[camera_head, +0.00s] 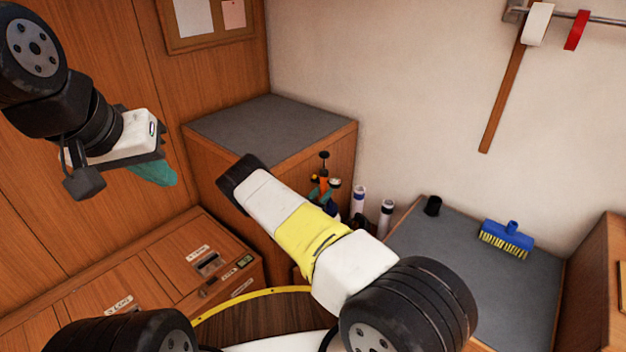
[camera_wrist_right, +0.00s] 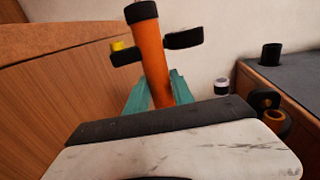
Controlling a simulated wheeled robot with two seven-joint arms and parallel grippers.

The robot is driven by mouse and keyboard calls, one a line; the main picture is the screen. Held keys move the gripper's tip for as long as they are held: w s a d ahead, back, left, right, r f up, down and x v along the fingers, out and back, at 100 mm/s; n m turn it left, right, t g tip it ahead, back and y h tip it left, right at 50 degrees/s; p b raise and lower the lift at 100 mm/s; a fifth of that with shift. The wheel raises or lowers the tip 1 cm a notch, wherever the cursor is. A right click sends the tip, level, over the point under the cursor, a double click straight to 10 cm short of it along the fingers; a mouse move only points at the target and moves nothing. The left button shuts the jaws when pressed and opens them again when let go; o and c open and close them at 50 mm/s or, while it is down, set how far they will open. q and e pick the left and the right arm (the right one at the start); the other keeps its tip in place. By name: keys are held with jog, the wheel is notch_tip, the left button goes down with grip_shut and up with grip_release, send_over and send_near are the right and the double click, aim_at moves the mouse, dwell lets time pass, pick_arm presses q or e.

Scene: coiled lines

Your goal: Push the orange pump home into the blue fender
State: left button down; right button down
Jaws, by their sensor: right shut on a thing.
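The orange pump (camera_head: 323,184) is a tube with a black top and dark side pieces. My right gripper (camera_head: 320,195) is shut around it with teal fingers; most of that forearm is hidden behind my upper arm. In the right wrist view the pump (camera_wrist_right: 154,62) stands slightly tilted between the teal fingers (camera_wrist_right: 158,92), and its lower end is hidden. A small blue patch (camera_head: 333,210) shows just below the pump; I cannot tell whether it is the fender or whether they touch. My left gripper (camera_head: 152,173) is at the upper left, away from the pump; its finger gap is unclear.
Two pale tubes (camera_head: 359,197) stand right of the pump. A black cup (camera_head: 432,205) and a blue brush (camera_head: 507,238) are on the grey counter (camera_head: 455,270). A grey-topped wooden cabinet (camera_head: 270,125) stands behind my right arm. A yellow-edged round wooden surface (camera_head: 255,318) is in front.

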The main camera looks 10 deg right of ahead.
aim_at(322, 180)
jog(key=shift+r, duration=0.15)
jog(key=shift+r, duration=3.1)
